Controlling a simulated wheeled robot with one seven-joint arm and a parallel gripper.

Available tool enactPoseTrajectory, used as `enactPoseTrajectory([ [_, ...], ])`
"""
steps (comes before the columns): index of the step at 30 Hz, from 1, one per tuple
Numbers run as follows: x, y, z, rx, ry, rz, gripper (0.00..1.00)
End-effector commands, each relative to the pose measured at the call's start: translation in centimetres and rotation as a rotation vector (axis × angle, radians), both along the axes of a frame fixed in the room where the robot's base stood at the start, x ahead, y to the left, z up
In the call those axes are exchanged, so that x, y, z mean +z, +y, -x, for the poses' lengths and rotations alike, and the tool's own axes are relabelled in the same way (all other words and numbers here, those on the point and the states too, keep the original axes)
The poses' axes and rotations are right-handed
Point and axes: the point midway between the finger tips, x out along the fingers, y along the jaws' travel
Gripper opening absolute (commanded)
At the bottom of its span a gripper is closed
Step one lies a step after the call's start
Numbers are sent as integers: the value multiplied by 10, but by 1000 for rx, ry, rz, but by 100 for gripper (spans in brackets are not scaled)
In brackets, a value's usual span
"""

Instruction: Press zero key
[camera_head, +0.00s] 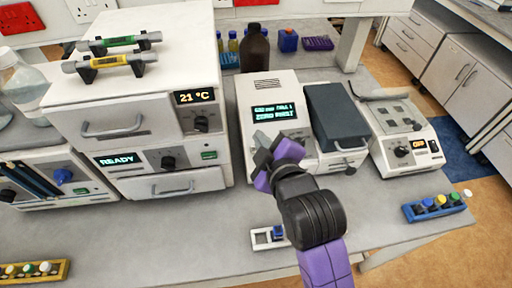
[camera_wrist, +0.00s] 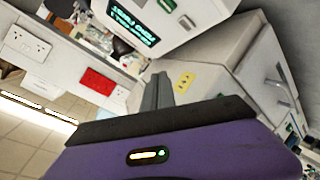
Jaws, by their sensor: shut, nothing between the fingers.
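The white instrument (camera_head: 285,84) has a lit display (camera_head: 272,112) with cyan text that seems to end in "ZERO FIRST", and a dark grey lid on its right. My gripper (camera_head: 262,140) is shut and empty, just in front of or over the panel below the display. Contact cannot be told. It hides part of that panel, and I cannot pick out the zero key in the head view. In the wrist view, my closed fingers (camera_wrist: 157,90) point toward the display (camera_wrist: 134,24), which appears tilted. A green key (camera_wrist: 167,4) and a pale key (camera_wrist: 187,22) show beside it.
An oven-like unit (camera_head: 150,187) reading READY stands left. Another device (camera_head: 405,140) with a knob stands right. A small white holder with a blue item (camera_head: 268,238) and a blue vial rack (camera_head: 435,207) lie near the front. A brown bottle (camera_head: 254,48) stands behind. The front middle bench is mostly clear.

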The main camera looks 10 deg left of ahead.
Motion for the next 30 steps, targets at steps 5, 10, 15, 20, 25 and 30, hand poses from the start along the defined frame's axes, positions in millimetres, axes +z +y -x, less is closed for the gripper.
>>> enactPoseTrajectory([
  [5, -1, 0, 0, -1, 0, -2, 0],
  [10, -14, 1, -4, -1, -1, -2, 0],
  [15, -35, 3, -13, -2, -2, -3, 0],
  [20, -54, 6, -21, -1, -3, -3, 0],
  [25, -69, 8, -28, -2, -1, -2, 0],
  [30, -78, 9, -33, -2, -2, -3, 0],
])
